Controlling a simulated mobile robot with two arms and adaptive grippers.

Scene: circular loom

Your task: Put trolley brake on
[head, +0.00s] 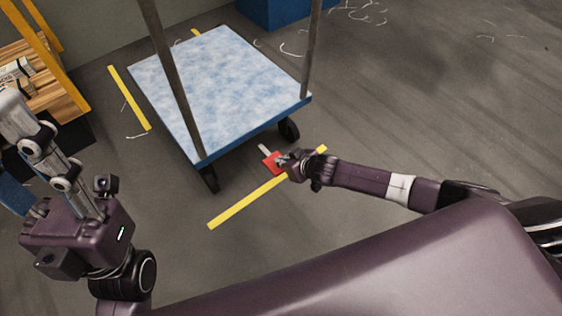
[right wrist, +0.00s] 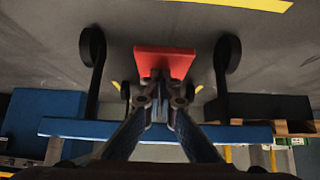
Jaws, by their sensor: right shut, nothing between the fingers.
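The trolley (head: 235,75) has a blue mottled deck, upright poles and black wheels, and stands on the grey floor. Its red brake pedal (head: 270,161) sticks out low at the near edge, between two wheels. My right gripper (head: 284,159) is right at the pedal, its fingers shut with nothing between them. In the right wrist view the fingertips (right wrist: 162,92) overlap the edge of the red pedal (right wrist: 165,62); whether they touch it I cannot tell. My left gripper (head: 40,145) is raised at the far left, away from the trolley; its finger opening is unclear.
Yellow floor tape (head: 240,205) runs in front of the trolley, and another strip (head: 128,97) lies to its left. A wooden-topped rack (head: 58,95) stands at the upper left. A blue box (head: 275,12) stands behind. The floor at right is mostly clear, with pale scraps.

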